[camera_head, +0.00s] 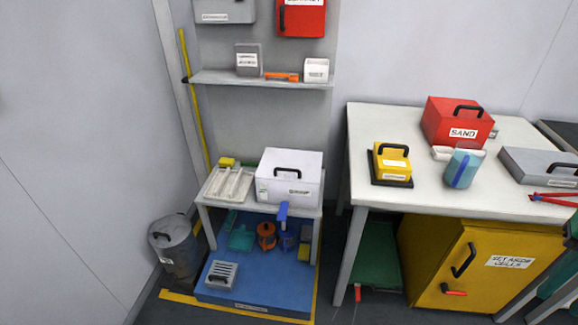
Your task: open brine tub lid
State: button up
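A white tub (275,191) stands on the right part of a small low table, left of centre in the head view. Its label is too small to read surely; it may be the brine tub. A white lid (310,162) with a black arched handle (288,170) sits on top, and the tub looks shut. The tub's inside is hidden. My gripper is not in this view, and nothing touches the tub.
A white tray (211,185) sits left of the tub on the small table (262,207). A shelf (262,81) hangs above. A blue platform (255,293) and grey bin (177,249) stand below. The larger white table (418,193) at right holds a red SAND box (455,123).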

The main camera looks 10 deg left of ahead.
aim_at(283, 164)
jog(key=k, duration=0.5)
jog(key=u, duration=0.65)
jog(key=i, duration=1.4)
